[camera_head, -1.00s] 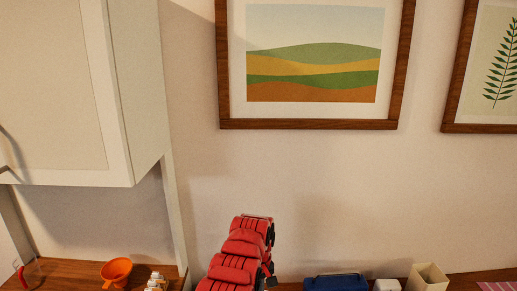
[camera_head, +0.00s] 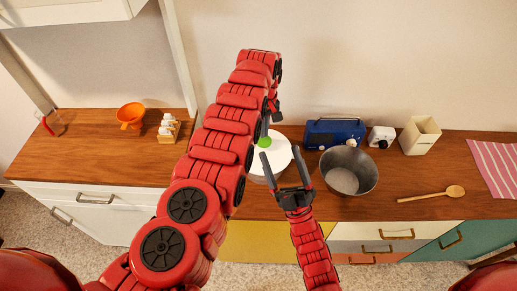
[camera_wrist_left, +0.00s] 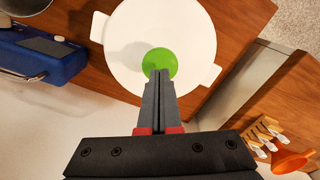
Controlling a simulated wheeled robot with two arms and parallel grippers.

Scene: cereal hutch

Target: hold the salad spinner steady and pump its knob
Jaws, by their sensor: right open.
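The salad spinner (camera_head: 276,158) stands on the wooden counter. It has a white lid and a round green knob (camera_head: 264,142). The lid (camera_wrist_left: 195,45) and knob (camera_wrist_left: 160,62) show from above in the left wrist view. My left gripper (camera_head: 266,122) is over the spinner; in the left wrist view its fingers (camera_wrist_left: 159,78) are together, with the tips at the knob's edge. Whether they touch the knob I cannot tell. My right gripper (camera_head: 282,162) is open at the spinner's front, its fingers overlapping the lid in view. My left arm hides the spinner's left part.
A metal pot (camera_head: 348,171) stands close right of the spinner. Behind are a blue radio (camera_head: 334,133), a small white device (camera_head: 381,137) and a cream container (camera_head: 419,135). A wooden spoon (camera_head: 432,194) lies right. An orange funnel (camera_head: 131,115) and a jar rack (camera_head: 168,128) stand left.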

